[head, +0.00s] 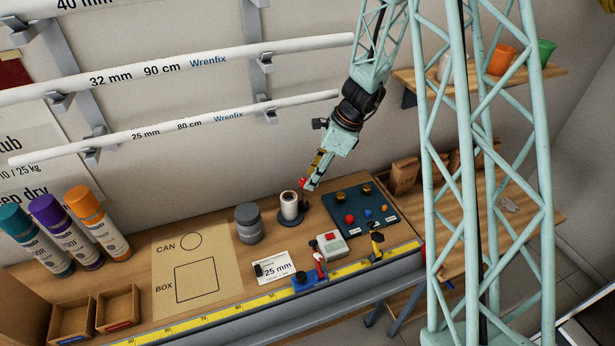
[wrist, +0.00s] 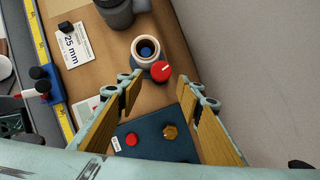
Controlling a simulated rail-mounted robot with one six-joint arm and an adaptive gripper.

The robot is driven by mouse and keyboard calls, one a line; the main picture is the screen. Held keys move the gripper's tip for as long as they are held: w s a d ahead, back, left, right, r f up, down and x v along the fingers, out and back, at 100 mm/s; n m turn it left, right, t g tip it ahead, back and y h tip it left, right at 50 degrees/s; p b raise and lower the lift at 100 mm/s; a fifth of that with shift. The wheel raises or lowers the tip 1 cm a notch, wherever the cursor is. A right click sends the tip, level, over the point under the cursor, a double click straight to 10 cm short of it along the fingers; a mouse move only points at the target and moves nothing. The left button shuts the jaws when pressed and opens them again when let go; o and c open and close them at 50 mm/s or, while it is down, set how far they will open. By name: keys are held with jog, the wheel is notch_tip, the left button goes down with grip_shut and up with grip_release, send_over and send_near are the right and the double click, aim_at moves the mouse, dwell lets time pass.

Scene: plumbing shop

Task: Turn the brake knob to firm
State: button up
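A red round knob with a white pointer line (wrist: 160,70) sits beside a white spool (wrist: 146,48). I take it for the brake knob; no setting marks are readable. In the head view the red knob (head: 302,182) shows right at the tip of my gripper (head: 309,184), and the spool (head: 290,206) stands on a dark round base. In the wrist view my gripper (wrist: 163,84) is open and empty. Its two fingers are spread either side of the knob's line, and the knob shows just beyond the gap. I cannot tell whether they touch.
A dark blue panel (head: 378,222) with brass, red and blue knobs lies right of the spool. A grey can (head: 249,223) stands left. A grey box with a red button (head: 330,246), a 25 mm card (head: 273,267) and a yellow ruler (head: 215,310) are nearer the front edge.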

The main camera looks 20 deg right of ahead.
jog(key=s+d, duration=0.4)
jog(key=d, duration=0.5)
jog(key=shift+d, duration=0.3)
jog(key=shift+s+a, duration=0.1)
